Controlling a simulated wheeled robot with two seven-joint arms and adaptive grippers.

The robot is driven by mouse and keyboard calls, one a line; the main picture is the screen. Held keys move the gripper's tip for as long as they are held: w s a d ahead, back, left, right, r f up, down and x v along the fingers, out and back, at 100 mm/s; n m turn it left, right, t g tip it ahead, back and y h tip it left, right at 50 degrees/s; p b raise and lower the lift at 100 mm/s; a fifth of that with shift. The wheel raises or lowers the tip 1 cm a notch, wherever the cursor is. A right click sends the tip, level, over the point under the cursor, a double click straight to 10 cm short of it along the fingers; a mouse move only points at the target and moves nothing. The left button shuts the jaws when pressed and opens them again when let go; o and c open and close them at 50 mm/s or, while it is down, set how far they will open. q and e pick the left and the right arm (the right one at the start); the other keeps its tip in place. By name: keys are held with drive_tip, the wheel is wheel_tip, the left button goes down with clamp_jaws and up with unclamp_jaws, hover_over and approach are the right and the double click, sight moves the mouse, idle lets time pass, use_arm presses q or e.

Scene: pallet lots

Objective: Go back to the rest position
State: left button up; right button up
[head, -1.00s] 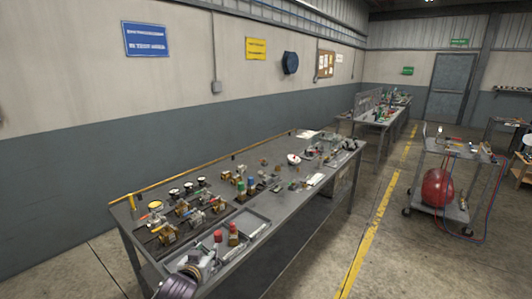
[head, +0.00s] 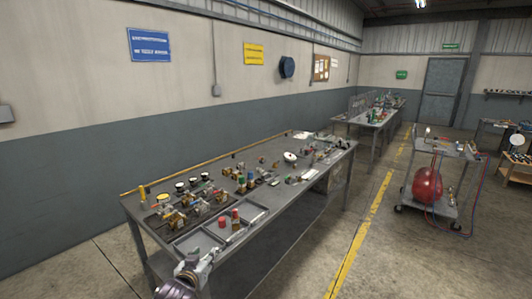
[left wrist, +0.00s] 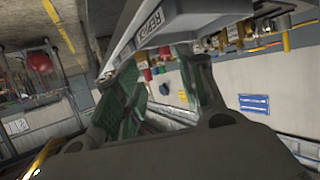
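My left gripper (head: 188,264) shows at the bottom of the head view, by the near end of the grey workbench (head: 290,200). In the left wrist view its two fingers with green pads (left wrist: 165,88) stand apart, with nothing visibly held between them. The bench edge with a printed label (left wrist: 150,22) is close above them there. My right gripper is in neither view.
The bench bears a grey tray (head: 195,240), red-capped parts (head: 235,215), and several valves and fittings. A cart with a red tank (head: 428,185) stands at the right. The floor beside the yellow line (head: 362,235) is clear.

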use_arm(q)
drive_tip(key=s+f+m+g, duration=0.1)
drive_tip(key=s+f+g, duration=0.2)
drive_tip(key=s, duration=0.7)
drive_tip(key=s+a+f+g, duration=0.1)
drive_tip(key=s+f+g, duration=0.3)
drive_tip(key=s, duration=0.7)
drive_tip(key=s+f+m+g, duration=0.1)
drive_tip(key=s+f+g, duration=0.2)
drive_tip(key=s, duration=0.7)
wheel_tip(320, 180, down, 33)
drive_tip(key=s+a+g, duration=0.1)
drive_tip(key=s+a, duration=0.1)
drive_tip(key=s+a+f, duration=0.2)
drive_tip(key=s+f, duration=0.8)
drive_tip(key=s, duration=0.1)
drive_tip(key=s+a+f+g, duration=0.1)
drive_tip(key=s+a+f, duration=0.2)
drive_tip(key=s+f, duration=0.7)
drive_tip(key=shift+s+a+y, duration=0.3)
drive_tip(key=shift+s+y, duration=0.1)
drive_tip(key=shift+s, duration=0.05)
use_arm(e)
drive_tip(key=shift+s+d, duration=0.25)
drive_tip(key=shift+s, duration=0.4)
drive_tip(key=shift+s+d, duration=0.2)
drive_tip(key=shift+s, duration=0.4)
